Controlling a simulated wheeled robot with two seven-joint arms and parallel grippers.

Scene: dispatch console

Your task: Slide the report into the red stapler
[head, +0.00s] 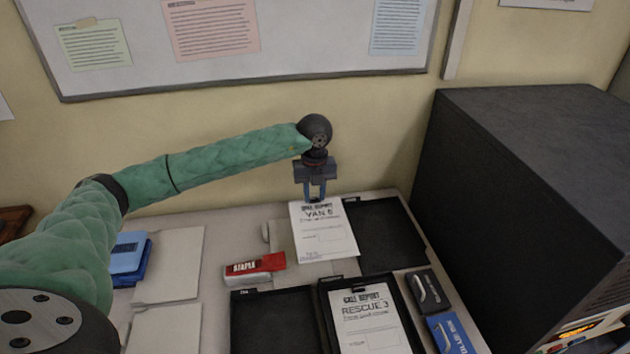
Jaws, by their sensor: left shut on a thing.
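My left gripper (316,197) is shut on the top edge of a white call report (325,240) marked VAN 6. The report hangs over the back of the desk, in front of the left part of a black tray. The red stapler (255,267) lies on the desk to the left of the report, a small gap from its lower left corner in the picture. Its side carries white lettering. The report and the stapler look apart. I cannot tell how high the report is above the desk. My right gripper is not in view.
A black tray (392,243) is at back right, and an empty one (272,325) at the front. Another tray holds a RESCUE 3 report (368,322). Small boxes (452,335) sit at right beside a large dark cabinet (510,210). Pale folders (168,265) and a blue item (128,255) lie left.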

